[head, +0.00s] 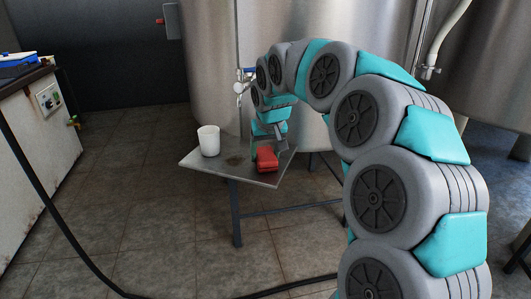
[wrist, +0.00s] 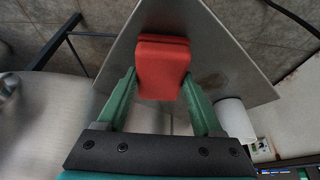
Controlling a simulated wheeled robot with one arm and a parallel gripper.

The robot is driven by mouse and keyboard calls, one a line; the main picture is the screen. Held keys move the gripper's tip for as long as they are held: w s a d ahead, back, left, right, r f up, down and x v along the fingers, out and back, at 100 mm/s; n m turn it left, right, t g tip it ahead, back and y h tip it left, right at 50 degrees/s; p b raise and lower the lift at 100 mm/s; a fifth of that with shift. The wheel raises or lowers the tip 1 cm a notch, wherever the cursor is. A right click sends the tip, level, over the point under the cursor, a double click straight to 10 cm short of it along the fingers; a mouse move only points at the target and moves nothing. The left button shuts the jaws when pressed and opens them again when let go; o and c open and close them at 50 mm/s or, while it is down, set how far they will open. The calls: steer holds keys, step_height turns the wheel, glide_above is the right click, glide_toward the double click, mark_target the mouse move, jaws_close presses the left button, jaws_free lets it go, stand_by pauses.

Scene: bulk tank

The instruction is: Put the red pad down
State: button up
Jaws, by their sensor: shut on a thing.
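The red pad (wrist: 161,68) is a small rounded block between the two green fingers of my gripper (wrist: 160,100) in the wrist view. My gripper is shut on it. In the head view the red pad (head: 266,160) is over the right part of a small metal table (head: 222,166), close to its front edge. My gripper (head: 266,148) comes down on it from behind. I cannot tell whether the pad's underside touches the table top.
A white cup (head: 208,141) stands on the left of the table; it also shows in the wrist view (wrist: 235,118). A large steel tank (head: 212,70) with a valve (head: 240,87) stands behind. A white cabinet (head: 38,135) is at far left. A dark hose (head: 62,225) crosses the floor.

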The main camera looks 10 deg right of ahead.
steer(key=shift+f, duration=0.2)
steer(key=o, duration=1.2)
steer(key=v, duration=1.2)
steer(key=s+f+g, duration=0.2)
steer(key=s+f, duration=0.5)
steer(key=s, duration=0.6)
steer(key=s+f+g, duration=0.2)
steer(key=s+f, duration=0.5)
steer(key=s, duration=0.6)
steer(key=s+f+g, duration=0.2)
steer(key=s+f, duration=0.5)
steer(key=s, duration=0.6)
steer(key=shift+b, duration=0.3)
steer(key=shift+o, duration=0.2)
steer(key=shift+w+f, duration=0.1)
